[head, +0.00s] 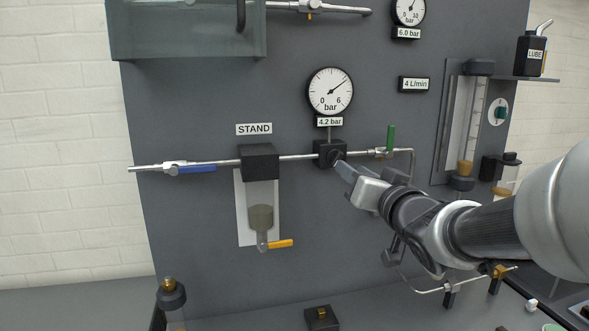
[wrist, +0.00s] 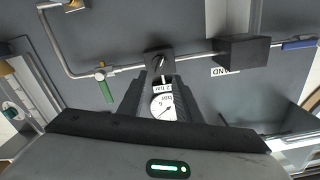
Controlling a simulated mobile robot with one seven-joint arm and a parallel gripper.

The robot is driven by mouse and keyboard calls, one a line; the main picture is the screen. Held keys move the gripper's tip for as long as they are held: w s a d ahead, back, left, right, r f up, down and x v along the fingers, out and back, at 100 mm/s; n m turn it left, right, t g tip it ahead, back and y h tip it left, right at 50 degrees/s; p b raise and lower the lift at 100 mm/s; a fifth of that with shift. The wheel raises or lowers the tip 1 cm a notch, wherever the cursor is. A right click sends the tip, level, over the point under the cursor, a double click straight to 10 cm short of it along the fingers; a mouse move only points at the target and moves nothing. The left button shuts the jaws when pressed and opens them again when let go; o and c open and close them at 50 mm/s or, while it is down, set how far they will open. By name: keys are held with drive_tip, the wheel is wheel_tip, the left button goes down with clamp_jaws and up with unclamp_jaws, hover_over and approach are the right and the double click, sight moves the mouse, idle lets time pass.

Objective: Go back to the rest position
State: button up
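My gripper (head: 343,168) is held out from the right in front of the grey panel. Its fingertips overlap the lower edge of a black regulator block (head: 326,152) below the 4.2 bar gauge (head: 330,91). In the wrist view my gripper (wrist: 161,84) has its two dark fingers apart, with the gauge (wrist: 162,106) showing between them and nothing held. The block's small knob (wrist: 159,65) lies just beyond the tips. I cannot tell whether they touch it. No marker of the rest position shows.
A pipe runs across the panel, with a blue-handled valve (head: 196,169), a STAND block (head: 259,162) and a green lever (head: 390,138). A bowl with an orange lever (head: 280,244) hangs below. A lubricator column (head: 470,115) stands right. Open space lies before the lower panel.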

drive_tip(key=shift+d, duration=0.1)
drive_tip(key=s+f+g+h+p, duration=0.1)
drive_tip(key=s+g, duration=0.3)
drive_tip(key=s, duration=0.5)
drive_tip(key=s+a+f+n+g+h+p, duration=0.1)
drive_tip(key=s+f+g+p, duration=0.3)
drive_tip(key=s, duration=0.5)
drive_tip(key=s+f+g+h+p, duration=0.1)
drive_tip(key=s+g, duration=0.3)
drive_tip(key=s, duration=0.5)
drive_tip(key=shift+s+a+f+p, duration=0.15)
drive_tip(key=shift+a+f+p, duration=0.2)
drive_tip(key=shift+f+p, duration=0.5)
